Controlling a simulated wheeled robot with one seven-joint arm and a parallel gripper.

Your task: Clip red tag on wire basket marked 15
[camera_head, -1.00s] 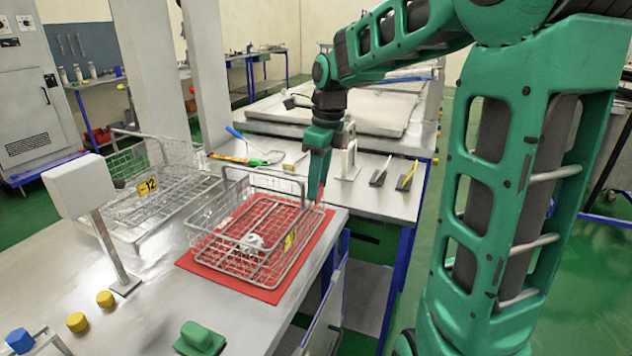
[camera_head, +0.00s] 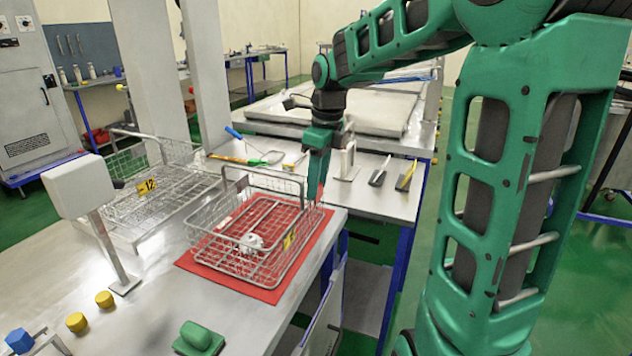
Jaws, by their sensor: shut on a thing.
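A wire basket (camera_head: 228,240) stands on a red mat (camera_head: 268,292) on the metal table. It carries a yellow label (camera_head: 289,240) whose number I cannot read, and a small white part (camera_head: 251,243) lies inside it. My gripper (camera_head: 316,192) points down at the basket's right rear corner, by the rim. It is shut on a small red piece (camera_head: 319,191), likely the tag, mostly hidden between the fingers. I cannot tell whether the piece touches the rim. Another wire basket (camera_head: 125,212) with a yellow label marked 12 stands to the left, behind.
A grey box on a post (camera_head: 78,186) stands at the table's left. Yellow knobs (camera_head: 105,299), a blue knob (camera_head: 20,341) and a green block (camera_head: 198,339) are near the front. A rear table (camera_head: 385,200) holds several tools.

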